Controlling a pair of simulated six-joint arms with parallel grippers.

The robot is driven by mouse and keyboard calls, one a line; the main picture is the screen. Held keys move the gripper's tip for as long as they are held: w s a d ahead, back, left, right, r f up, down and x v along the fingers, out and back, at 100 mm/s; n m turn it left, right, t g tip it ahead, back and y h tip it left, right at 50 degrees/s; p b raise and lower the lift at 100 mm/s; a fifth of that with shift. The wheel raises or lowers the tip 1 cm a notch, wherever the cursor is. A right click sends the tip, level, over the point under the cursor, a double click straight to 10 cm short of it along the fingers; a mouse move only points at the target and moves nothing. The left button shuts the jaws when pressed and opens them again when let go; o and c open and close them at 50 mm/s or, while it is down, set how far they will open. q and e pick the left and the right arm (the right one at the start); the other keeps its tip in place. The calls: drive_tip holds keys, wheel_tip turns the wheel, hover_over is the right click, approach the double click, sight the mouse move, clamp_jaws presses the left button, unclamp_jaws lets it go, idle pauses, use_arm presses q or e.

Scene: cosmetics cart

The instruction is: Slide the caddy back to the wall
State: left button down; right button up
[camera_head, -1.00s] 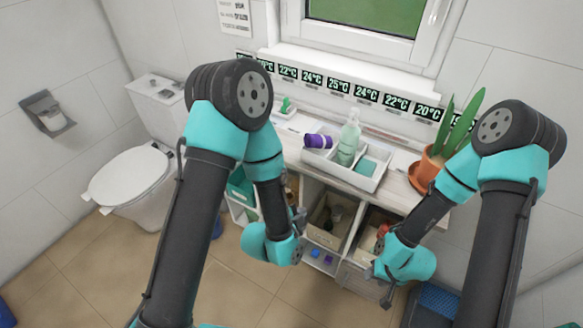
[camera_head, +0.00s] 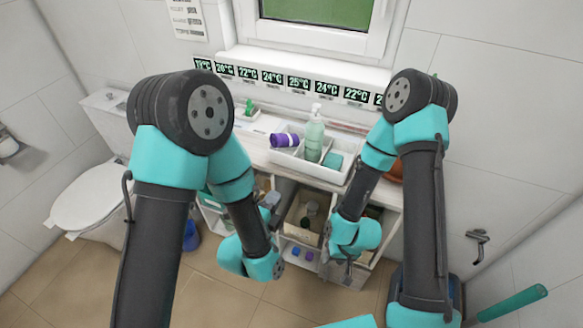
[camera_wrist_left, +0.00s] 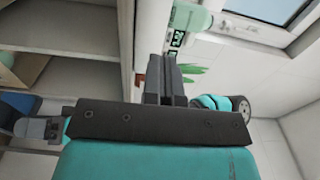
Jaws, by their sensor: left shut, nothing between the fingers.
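The caddy (camera_head: 338,176) is a white divided tray on the counter (camera_head: 255,157) below the window. It holds a purple roll or tube (camera_head: 284,140), a clear green pump bottle (camera_head: 314,138) and a teal block (camera_head: 332,160). A strip of counter shows between it and the wall. My left gripper (camera_head: 270,200) is below and in front of the counter's front edge, apart from the caddy. Its fingers (camera_wrist_left: 166,78) are together and empty in the left wrist view. My right gripper (camera_head: 347,272) is low in front of the cabinet; its jaws are too small to read.
Open shelves with bins (camera_head: 306,215) lie under the counter. A small green plant (camera_head: 249,107) stands at the counter's left. A terracotta pot (camera_head: 396,170) at the right is mostly hidden by my right arm. A toilet (camera_head: 95,195) stands at left.

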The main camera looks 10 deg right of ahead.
sight(295, 162)
use_arm(q)
drive_tip(key=x, duration=1.3)
drive_tip(key=shift+a, duration=0.1)
